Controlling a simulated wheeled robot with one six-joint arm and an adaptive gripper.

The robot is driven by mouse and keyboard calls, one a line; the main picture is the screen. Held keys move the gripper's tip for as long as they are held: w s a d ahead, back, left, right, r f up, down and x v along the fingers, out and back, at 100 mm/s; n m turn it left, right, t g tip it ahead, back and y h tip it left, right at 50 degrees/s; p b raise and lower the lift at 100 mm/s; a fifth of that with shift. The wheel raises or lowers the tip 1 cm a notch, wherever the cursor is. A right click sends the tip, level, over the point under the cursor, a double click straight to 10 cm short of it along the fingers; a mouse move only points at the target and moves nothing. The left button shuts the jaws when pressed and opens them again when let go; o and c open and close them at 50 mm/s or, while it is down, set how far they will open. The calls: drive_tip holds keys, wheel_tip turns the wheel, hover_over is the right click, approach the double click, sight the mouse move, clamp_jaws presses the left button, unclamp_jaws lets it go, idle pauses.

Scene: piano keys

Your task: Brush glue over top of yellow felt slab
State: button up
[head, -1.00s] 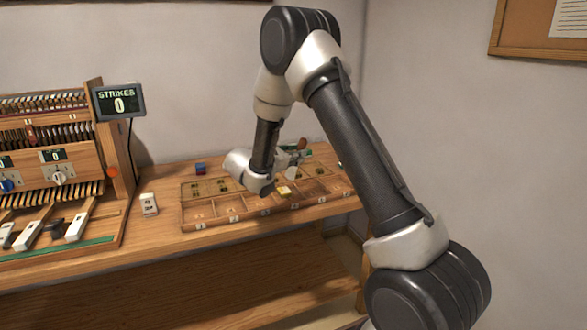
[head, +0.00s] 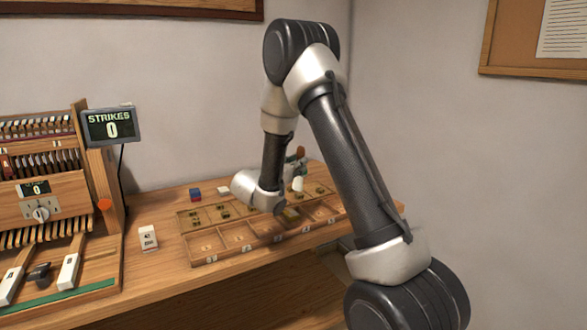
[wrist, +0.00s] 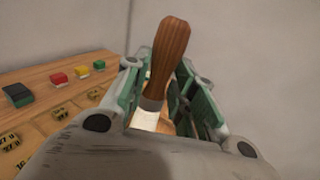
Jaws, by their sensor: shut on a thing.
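My gripper (head: 296,166) is shut on a brush, whose brown wooden handle (wrist: 170,50) rises between the green-padded fingers in the wrist view. The brush's pale lower part (head: 297,184) points down over the tray. The brush appears to be apart from the slab. The bristle tip is hidden in the wrist view, and I cannot tell how much glue is on the slab.
The wooden compartment tray (head: 205,260) holds several small dark-yellow pieces. The key mechanism and strikes display (head: 111,127) are further left.

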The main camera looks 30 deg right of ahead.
sight(297, 185)
drive_tip(key=shift+n+t, duration=0.3)
drive_tip(key=shift+n, duration=0.2)
drive_tip(key=f, duration=0.4)
drive_tip(key=shift+w+a+f, duration=0.2)
drive_tip(key=shift+a+f, duration=0.05)
drive_tip(key=shift+a, duration=0.15)
